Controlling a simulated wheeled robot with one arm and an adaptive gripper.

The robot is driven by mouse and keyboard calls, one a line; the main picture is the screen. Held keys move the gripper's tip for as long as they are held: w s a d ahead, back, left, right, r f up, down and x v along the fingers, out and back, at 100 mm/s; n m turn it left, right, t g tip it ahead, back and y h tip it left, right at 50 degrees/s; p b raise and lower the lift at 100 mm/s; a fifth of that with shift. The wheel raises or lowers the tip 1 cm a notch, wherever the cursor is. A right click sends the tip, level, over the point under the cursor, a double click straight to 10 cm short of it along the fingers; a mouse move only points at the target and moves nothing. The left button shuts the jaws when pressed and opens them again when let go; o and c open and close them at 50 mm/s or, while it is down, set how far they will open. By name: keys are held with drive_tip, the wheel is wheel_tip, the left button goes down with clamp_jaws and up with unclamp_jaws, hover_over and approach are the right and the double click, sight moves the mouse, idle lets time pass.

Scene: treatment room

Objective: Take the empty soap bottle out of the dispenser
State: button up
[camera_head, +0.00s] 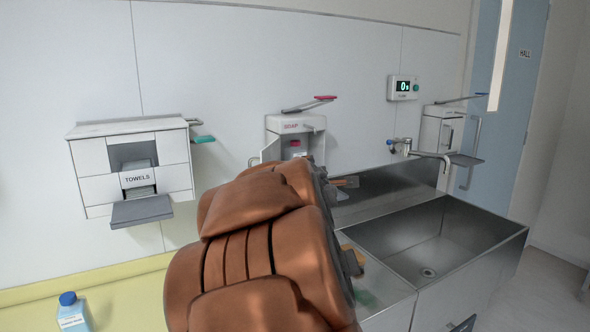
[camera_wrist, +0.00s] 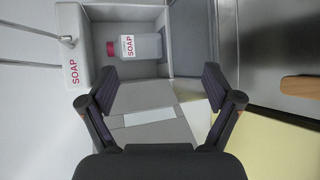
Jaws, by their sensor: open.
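The soap dispenser (camera_head: 291,125) is on the wall behind my arm, with its front open. It also shows in the wrist view (camera_wrist: 80,74), where its SOAP label appears turned sideways. The soap bottle (camera_wrist: 147,47), pale and translucent with a red cap and label, sits inside the dispenser's recess. In the head view only its upper part (camera_head: 296,151) shows. My gripper (camera_wrist: 158,80) is open and empty, its two fingers spread below the bottle in the wrist picture and apart from it. In the head view my brown arm hides the gripper.
A steel sink (camera_head: 430,245) with a tap (camera_head: 425,154) is at the right. A towel box (camera_head: 92,157) hangs at the left. A blue-capped bottle (camera_head: 73,315) stands at the lower left. Another wall dispenser (camera_head: 431,132) is beyond the sink. A wooden-handled item (camera_wrist: 301,86) lies on the steel.

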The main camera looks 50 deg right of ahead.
drive_tip(key=w+d+r+n+t+b, duration=0.25)
drive_tip(key=d+r+n+t, duration=0.2)
drive_tip(key=d+n, duration=0.35)
drive_tip(key=w+f+n+t+y, duration=0.1)
drive_tip(key=n, duration=0.3)
drive_tip(key=w+d+f+n+t+y+b, duration=0.1)
drive_tip(key=f+n+y, duration=0.1)
drive_tip(key=n, duration=0.3)
drive_tip(key=w+d+f+n+t+y+b, duration=0.1)
drive_tip(key=n+t+y, duration=0.1)
drive_tip(key=n, duration=0.2)
drive_tip(key=shift+w+f+n, duration=0.3)
drive_tip(key=shift+f+n, duration=0.1)
drive_tip(key=shift+a+f+n+y, duration=0.1)
drive_tip(key=shift+f+n+y, duration=0.5)
drive_tip(key=shift+n, duration=0.1)
drive_tip(key=shift+w+f, duration=0.1)
drive_tip(key=shift+w, duration=0.2)
drive_tip(key=p+x, duration=0.1)
drive_tip(key=x, duration=0.5)
drive_tip(key=shift+w, duration=0.1)
drive_tip(key=shift+w+d+f+p, duration=0.15)
drive_tip(key=shift+w+p, duration=0.2)
drive_tip(key=shift+w, duration=0.65)
drive_tip(key=shift+w+d+f+p, duration=0.1)
drive_tip(key=shift+w+f+p, duration=0.2)
drive_tip(key=shift+w, duration=0.7)
drive_tip(key=shift+w+d, duration=0.2)
drive_tip(key=shift+w, duration=0.45)
